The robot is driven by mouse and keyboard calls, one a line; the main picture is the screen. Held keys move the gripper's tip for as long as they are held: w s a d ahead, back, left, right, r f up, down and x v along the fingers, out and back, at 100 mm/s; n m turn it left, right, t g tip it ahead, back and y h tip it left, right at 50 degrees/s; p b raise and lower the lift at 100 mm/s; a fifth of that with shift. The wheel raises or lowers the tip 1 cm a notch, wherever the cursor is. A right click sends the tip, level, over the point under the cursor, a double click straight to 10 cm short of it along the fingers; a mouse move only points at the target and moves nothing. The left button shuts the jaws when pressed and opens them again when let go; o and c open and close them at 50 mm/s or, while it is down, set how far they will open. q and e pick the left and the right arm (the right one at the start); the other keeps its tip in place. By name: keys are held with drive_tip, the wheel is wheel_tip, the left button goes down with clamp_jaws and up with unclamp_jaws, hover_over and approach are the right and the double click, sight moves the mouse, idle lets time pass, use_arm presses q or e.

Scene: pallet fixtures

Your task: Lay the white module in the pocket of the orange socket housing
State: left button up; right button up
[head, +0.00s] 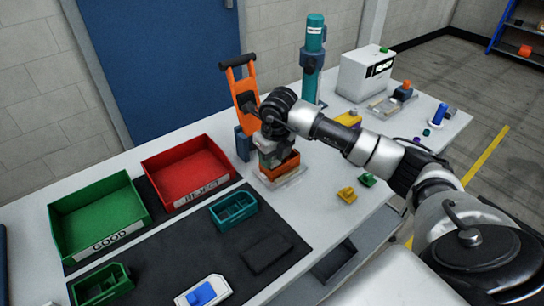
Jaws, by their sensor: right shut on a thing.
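The orange socket housing (287,168) sits on a pale, clear-looking base plate (286,180) near the middle of the table. My right gripper (270,153) reaches in from the right and points down right at the housing. It is shut on the white module, which is mostly hidden by the fingers and wrist. I cannot tell whether the module is above the pocket or inside it. The pocket itself is hidden from this side. My left gripper is not in view.
An orange-and-black upright tool (244,92) stands close behind my right gripper. A red bin (188,172), a green bin (97,215) and a teal tray (234,210) are to the left. Small yellow (346,195) and green (367,180) parts lie to the right. The front black mat has free room.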

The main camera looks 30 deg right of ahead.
drive_tip(key=shift+s+f, duration=0.2)
drive_tip(key=shift+f, duration=0.3)
drive_tip(key=shift+s+f, duration=0.15)
drive_tip(key=shift+f, duration=0.35)
drive_tip(key=o, duration=0.6)
drive_tip(key=shift+r+g, duration=0.15)
drive_tip(key=shift+g, duration=0.15)
drive_tip(key=shift+w+d+r+p, duration=0.1)
drive_tip(key=shift+w+r+p, duration=0.1)
drive_tip(key=shift+r+p, duration=0.2)
drive_tip(key=shift+w+d+r+p, duration=0.15)
drive_tip(key=shift+r+p, duration=0.15)
drive_tip(key=shift+r, duration=0.45)
drive_tip(key=shift+a, duration=0.1)
drive_tip(key=o, duration=0.6)
drive_tip(key=shift+r, duration=0.1)
drive_tip(key=shift+c, duration=0.2)
drive_tip(key=shift+r, duration=0.1)
